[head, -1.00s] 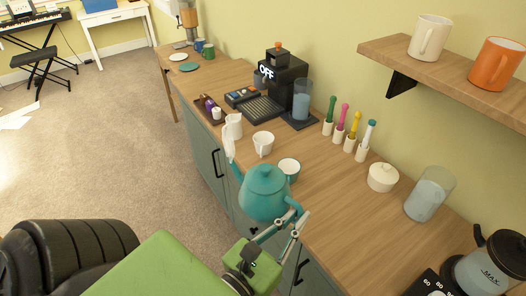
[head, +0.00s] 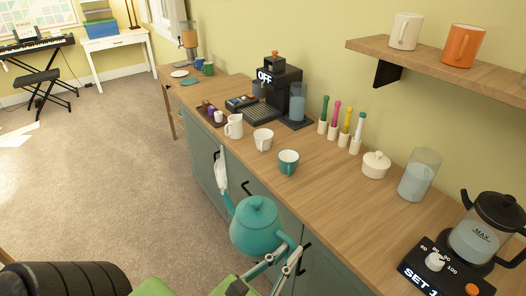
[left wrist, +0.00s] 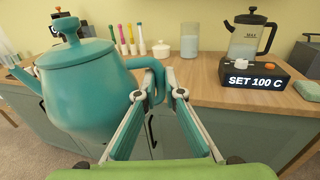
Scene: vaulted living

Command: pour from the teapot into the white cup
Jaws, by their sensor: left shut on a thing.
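My left gripper (head: 287,252) is shut on the handle of the teal teapot (head: 256,226). The teapot hangs about upright in front of the counter's cabinets, its spout to the left. A whitish streak (head: 220,168) rises from the spout tip. The left wrist view shows the teapot (left wrist: 85,95) at left and the gripper's fingers (left wrist: 156,82) on its handle. A white cup (head: 263,140) stands upright on the counter, beyond the teapot and apart from it. A taller white mug (head: 234,126) stands left of it. The cups are hidden in the left wrist view. My right gripper is not in view.
Behind are a coffee machine (head: 278,85), several coloured-handled tools (head: 340,130), a lidded pot (head: 376,165) and a glass (head: 418,175). A kettle (head: 485,230) stands right.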

